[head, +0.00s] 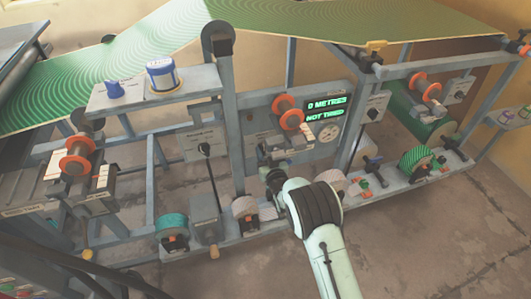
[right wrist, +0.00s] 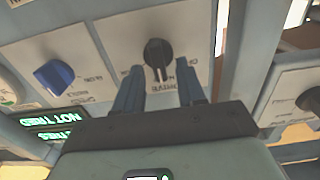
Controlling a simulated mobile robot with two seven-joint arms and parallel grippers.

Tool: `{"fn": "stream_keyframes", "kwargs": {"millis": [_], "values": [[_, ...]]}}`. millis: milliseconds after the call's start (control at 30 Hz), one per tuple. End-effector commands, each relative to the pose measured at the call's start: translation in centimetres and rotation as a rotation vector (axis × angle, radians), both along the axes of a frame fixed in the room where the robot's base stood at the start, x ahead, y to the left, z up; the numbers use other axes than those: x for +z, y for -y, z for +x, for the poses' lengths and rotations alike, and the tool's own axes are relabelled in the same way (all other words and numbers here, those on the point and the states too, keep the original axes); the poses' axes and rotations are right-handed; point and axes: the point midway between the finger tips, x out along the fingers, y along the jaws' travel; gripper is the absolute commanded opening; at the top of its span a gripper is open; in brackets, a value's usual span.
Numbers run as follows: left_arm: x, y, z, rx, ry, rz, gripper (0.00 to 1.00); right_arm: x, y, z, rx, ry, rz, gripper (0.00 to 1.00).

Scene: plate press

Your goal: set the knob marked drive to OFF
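The drive knob (right wrist: 158,55) is a black round knob on a pale panel, in the right wrist view. The lettering beneath it looks upside down and seems to read DRIVE; its ridge points down in that picture. My right gripper (right wrist: 160,90) is open, its two blue-grey fingers apart on either side below the knob, with nothing between them. In the head view my right gripper (head: 272,178) is at the middle of the machine, in front of the panel. I cannot make out the knob there. My left gripper is not in view.
A blue knob (right wrist: 54,76) sits beside the drive knob in the right wrist view. Another black knob (right wrist: 312,98) is at the right edge. The green display (head: 325,108) reads 0 METRES and NOT TRIED. A frame post (head: 228,120) stands left of my gripper.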

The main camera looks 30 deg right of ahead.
Motion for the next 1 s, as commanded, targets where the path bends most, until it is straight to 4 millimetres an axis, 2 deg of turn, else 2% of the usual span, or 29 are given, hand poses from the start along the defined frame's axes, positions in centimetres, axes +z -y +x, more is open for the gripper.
{"fn": "stream_keyframes", "kwargs": {"millis": [67, 100, 167, 200, 633, 1000], "values": [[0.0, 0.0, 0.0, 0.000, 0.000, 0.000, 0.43, 0.0, 0.0, 0.0, 0.000, 0.000, 0.000, 0.39], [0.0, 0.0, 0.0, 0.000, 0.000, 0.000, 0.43, 0.0, 0.0, 0.0, 0.000, 0.000, 0.000, 0.33], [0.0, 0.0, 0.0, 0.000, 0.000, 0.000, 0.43, 0.0, 0.0, 0.0, 0.000, -0.001, 0.000, 0.13], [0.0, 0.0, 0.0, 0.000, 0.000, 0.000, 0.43, 0.0, 0.0, 0.0, 0.000, -0.001, 0.000, 0.00], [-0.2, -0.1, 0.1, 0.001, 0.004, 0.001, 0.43, -0.1, -0.1, 0.0, 0.000, -0.012, -0.044, 0.00], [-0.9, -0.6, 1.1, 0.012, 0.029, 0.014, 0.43, -0.2, -0.4, 0.0, 0.001, -0.073, -0.299, 0.00]]}}
